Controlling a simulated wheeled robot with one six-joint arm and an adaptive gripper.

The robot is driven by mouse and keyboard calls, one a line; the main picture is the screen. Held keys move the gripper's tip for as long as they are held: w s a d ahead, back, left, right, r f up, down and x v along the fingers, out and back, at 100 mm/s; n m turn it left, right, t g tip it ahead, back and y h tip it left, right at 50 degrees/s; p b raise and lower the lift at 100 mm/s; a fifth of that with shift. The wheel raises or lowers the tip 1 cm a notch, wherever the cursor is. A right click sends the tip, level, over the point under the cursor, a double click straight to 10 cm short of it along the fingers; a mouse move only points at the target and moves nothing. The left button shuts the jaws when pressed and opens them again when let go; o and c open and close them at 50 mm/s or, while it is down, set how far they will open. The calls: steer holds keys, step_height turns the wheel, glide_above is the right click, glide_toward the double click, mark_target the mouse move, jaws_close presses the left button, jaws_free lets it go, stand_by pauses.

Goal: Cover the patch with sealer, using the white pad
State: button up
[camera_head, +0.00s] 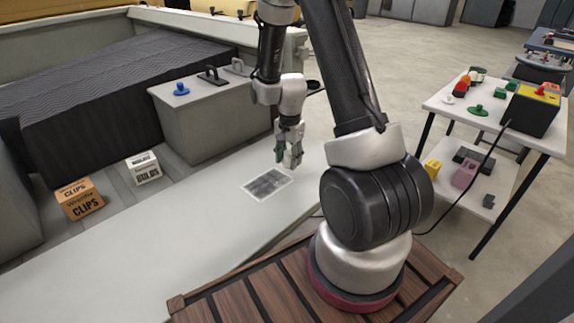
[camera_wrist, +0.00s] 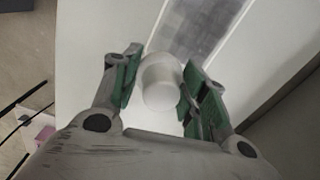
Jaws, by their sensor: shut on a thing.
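The patch (camera_head: 267,184) is a dark grey rectangle with a pale border on the light grey panel (camera_head: 150,250). In the wrist view the patch (camera_wrist: 208,28) runs up from behind the pad. My gripper (camera_head: 289,160) is just above and beyond the patch in the head view, pointing down. In the wrist view my gripper (camera_wrist: 162,90) has its green-lined fingers on either side of the white pad (camera_wrist: 161,88), with its rounded white knob between them. The pad's lower face is hidden, so I cannot tell whether it touches the patch.
An orange clips box (camera_head: 80,200) and a white box (camera_head: 144,168) stand at the left. A grey box with handles (camera_head: 200,120) stands behind the panel. A white two-tier table (camera_head: 440,104) with coloured knobs and blocks is at the right.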

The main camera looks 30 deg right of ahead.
steer(key=shift+r, duration=1.2)
